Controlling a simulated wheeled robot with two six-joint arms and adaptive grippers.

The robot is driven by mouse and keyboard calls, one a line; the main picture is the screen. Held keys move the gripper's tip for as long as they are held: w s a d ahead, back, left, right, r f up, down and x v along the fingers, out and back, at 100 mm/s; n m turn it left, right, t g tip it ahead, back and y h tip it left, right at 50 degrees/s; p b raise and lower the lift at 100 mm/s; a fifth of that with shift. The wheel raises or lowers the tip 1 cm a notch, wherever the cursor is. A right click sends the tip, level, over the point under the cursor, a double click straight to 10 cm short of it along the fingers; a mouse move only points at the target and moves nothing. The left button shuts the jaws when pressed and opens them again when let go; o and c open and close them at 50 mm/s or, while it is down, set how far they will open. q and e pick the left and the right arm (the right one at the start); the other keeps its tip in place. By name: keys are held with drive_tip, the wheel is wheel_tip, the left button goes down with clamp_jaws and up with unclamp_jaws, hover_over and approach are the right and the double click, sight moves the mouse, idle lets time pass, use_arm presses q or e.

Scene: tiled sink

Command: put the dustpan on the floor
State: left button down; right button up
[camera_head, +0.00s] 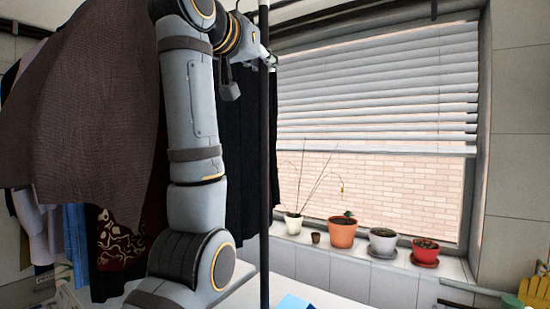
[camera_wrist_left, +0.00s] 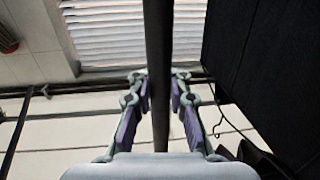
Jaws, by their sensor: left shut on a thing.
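My left arm rises through the left half of the head view, and its gripper (camera_head: 266,60) is high up at a dark upright pole (camera_head: 264,180). In the left wrist view the gripper's purple-padded fingers (camera_wrist_left: 160,95) are on both sides of a dark pole (camera_wrist_left: 158,40), shut on it. I cannot tell whether this pole is a dustpan handle. No dustpan pan can be made out. A blue item (camera_head: 294,302) shows only in part at the bottom edge of the head view. My right gripper is not in view.
Hanging clothes (camera_head: 95,110) fill the left side, close to my arm. Potted plants, including an orange pot (camera_head: 342,232), stand on the windowsill beneath the blinds (camera_head: 380,90). Yellow gloves (camera_head: 536,291) are at the lower right. The floor is not visible in the head view.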

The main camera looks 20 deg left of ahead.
use_arm(q)
drive_tip(key=w+a+f+p, duration=0.4)
drive_tip(key=w+a+f, duration=0.1)
drive_tip(key=w+f, duration=0.6)
drive_tip(key=shift+a+f+p, duration=0.2)
drive_tip(key=shift+f+p, duration=0.2)
drive_tip(key=shift+f, duration=0.15)
drive_tip(key=shift+d+f, duration=0.1)
drive_tip(key=shift+f, duration=0.05)
drive_tip(key=c, duration=1.3)
unclamp_jaws()
